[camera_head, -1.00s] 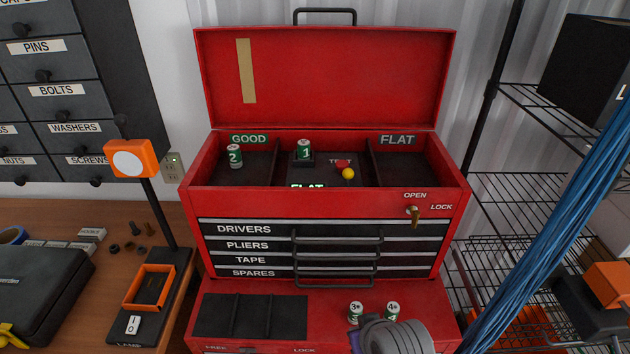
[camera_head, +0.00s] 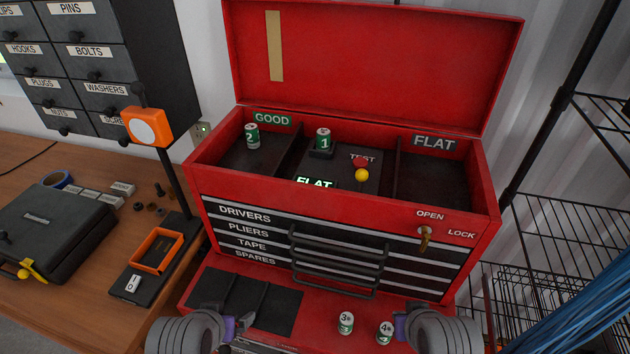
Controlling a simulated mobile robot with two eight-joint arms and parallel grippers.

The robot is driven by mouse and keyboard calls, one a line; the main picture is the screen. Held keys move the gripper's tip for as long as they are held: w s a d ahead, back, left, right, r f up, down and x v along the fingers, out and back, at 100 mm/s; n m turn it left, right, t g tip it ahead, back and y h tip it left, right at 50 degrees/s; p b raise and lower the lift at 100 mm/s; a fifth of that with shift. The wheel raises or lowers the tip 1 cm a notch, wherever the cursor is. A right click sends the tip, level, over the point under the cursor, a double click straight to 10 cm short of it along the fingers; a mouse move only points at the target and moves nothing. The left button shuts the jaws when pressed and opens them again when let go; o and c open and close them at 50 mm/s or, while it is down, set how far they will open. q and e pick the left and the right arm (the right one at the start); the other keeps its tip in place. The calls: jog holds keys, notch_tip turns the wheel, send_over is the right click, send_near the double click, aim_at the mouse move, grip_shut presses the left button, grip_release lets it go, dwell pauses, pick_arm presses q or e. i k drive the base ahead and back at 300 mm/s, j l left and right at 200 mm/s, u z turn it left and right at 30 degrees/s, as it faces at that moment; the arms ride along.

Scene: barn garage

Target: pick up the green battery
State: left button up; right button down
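Several small green-and-white batteries are in view. Battery 2 (camera_head: 252,136) stands in the GOOD compartment, and battery 1 (camera_head: 323,140) stands on the tester (camera_head: 341,178) in the middle compartment. The tester's lit display reads FLAT. Battery 3 (camera_head: 346,323) and battery 4 (camera_head: 385,333) stand on the red lower ledge at the front. My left gripper (camera_head: 243,324) is low in the view, in front of the dark tray and left of battery 3. My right gripper (camera_head: 402,327) is just right of battery 4; contact is unclear. The opening of both grippers is hard to see.
The red toolbox (camera_head: 465,254) has its lid up and its drawers shut. Its FLAT compartment (camera_head: 433,180) is empty. A dark tray (camera_head: 243,301) lies on the ledge. A workbench (camera_head: 60,160) with a black case is at left, wire shelving (camera_head: 560,240) at right.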

aim_at(323, 138)
jog(key=k, duration=0.25)
jog(key=k+z, duration=0.2)
jog(key=z, duration=0.2)
jog(key=k+l+z, duration=0.1)
jog(key=z, duration=0.35)
jog(key=j+z, duration=0.35)
jog(key=k+j+z, duration=0.1)
jog(key=j+z, duration=0.25)
jog(key=k+j, duration=0.1)
jog(key=j, duration=0.25)
